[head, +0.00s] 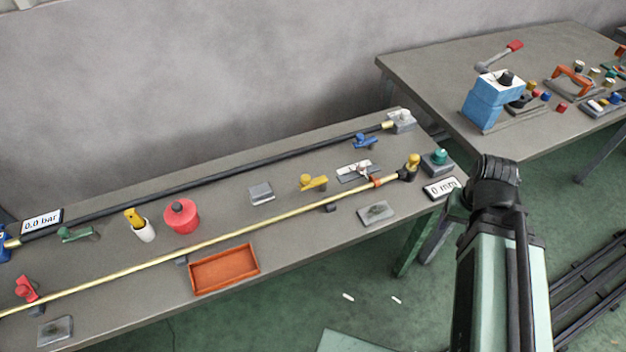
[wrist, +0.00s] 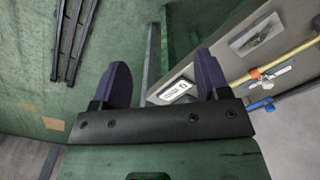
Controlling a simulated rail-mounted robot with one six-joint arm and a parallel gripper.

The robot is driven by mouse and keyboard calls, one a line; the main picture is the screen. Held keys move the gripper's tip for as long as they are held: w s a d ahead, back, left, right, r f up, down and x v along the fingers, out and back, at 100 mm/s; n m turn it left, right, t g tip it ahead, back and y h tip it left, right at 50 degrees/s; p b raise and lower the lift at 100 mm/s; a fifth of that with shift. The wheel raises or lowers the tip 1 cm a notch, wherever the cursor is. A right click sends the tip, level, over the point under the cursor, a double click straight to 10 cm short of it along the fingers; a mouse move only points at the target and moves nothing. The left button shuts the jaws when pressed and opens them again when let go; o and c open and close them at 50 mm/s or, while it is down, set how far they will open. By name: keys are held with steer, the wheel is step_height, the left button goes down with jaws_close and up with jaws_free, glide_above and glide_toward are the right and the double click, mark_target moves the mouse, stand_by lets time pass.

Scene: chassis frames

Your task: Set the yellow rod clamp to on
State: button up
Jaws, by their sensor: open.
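Two yellow fittings could be the yellow rod clamp, and I cannot tell which is. One yellow fitting (head: 313,183) with a flat lever sits on the bench behind the long yellow rod (head: 222,236). Another yellow knob (head: 412,161) stands at the rod's right end, by a black fitting. Their on or off setting is too small to read. My gripper (wrist: 162,78) is open and empty in the wrist view, its two dark fingers apart near the bench's end. In the head view my arm stands to the right of the bench, with the fingers hidden.
An orange band (head: 376,182) sits on the rod. A "0 mm" sign (head: 441,188) and a teal-knobbed block (head: 437,160) stand at the bench's right end. An orange tray (head: 224,285) lies at the front edge. A second table (head: 420,75) stands behind right.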

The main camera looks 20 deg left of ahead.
stand_by(0.4)
steer(key=shift+a, duration=0.2)
steer(key=shift+c, duration=1.3)
steer(key=w+a+n, duration=0.1)
steer(key=w+a, duration=0.1)
steer(key=a, duration=0.5)
steer(key=w+a+r+n+p, duration=0.1)
steer(key=w+a, duration=0.1)
steer(key=a, duration=0.5)
steer(key=w+a+r+n+p, duration=0.1)
steer(key=w+a, duration=0.1)
steer(key=a, duration=0.6)
steer(key=shift+r, duration=0.1)
steer(key=m, duration=1)
glide_toward(306, 177)
steer(key=shift+n, duration=0.3)
step_height(306, 177, down, 10)
steer(key=b, duration=1)
steer(key=shift+r, duration=0.35)
jaws_close()
